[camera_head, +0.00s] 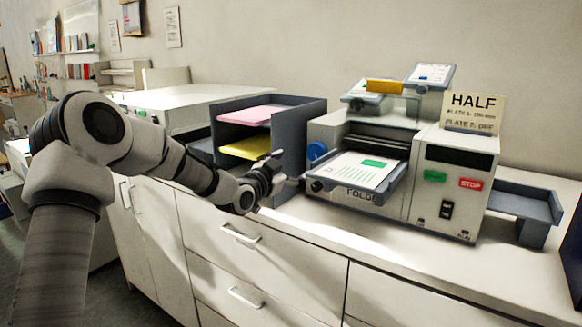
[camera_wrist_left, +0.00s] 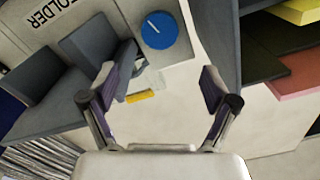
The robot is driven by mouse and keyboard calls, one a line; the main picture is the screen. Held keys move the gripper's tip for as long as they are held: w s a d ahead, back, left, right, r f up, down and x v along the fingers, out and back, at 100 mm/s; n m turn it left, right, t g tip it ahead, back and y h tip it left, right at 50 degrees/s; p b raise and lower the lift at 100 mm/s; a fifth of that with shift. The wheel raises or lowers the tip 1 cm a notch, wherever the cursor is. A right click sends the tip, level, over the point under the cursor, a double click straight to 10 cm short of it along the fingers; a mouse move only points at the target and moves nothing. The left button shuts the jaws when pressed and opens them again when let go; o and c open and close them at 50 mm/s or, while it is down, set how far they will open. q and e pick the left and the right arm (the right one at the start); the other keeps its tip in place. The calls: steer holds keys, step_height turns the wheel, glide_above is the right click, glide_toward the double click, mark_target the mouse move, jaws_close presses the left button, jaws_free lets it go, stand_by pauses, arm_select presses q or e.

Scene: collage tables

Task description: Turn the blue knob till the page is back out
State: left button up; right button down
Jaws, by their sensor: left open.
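The blue knob (camera_head: 317,150) is on the left side of the folder machine (camera_head: 458,158). In the left wrist view the blue knob (camera_wrist_left: 158,31) is round with a pale line on its face. A white printed page (camera_head: 350,172) with a green block lies on the machine's front tray (camera_head: 376,196); I cannot tell whether its far edge is under the rollers. My left gripper (camera_head: 281,168) is open beside the tray, left of the knob. In its wrist view the gripper (camera_wrist_left: 160,84) has empty space between the fingers, and the knob lies ahead, apart from both fingertips.
A dark paper sorter (camera_head: 290,135) with pink and yellow sheets stands close behind my left gripper. A sign (camera_head: 473,113) reading HALF stands on the machine. Green (camera_head: 435,176) and red STOP (camera_head: 471,183) buttons are on its front. The counter's front strip is clear.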

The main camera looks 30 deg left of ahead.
mark_target(315, 154)
arm_select(q)
steer(key=w+p, duration=0.3)
steer(key=w, duration=0.2)
steer(key=w+p, duration=0.3)
steer(key=w, duration=0.3)
steer(key=shift+d+f+p, duration=0.15)
steer(key=shift+p, duration=0.25)
steer(key=shift+s, duration=0.1)
steer(key=shift+c, duration=0.4)
steer(key=c, duration=1.1)
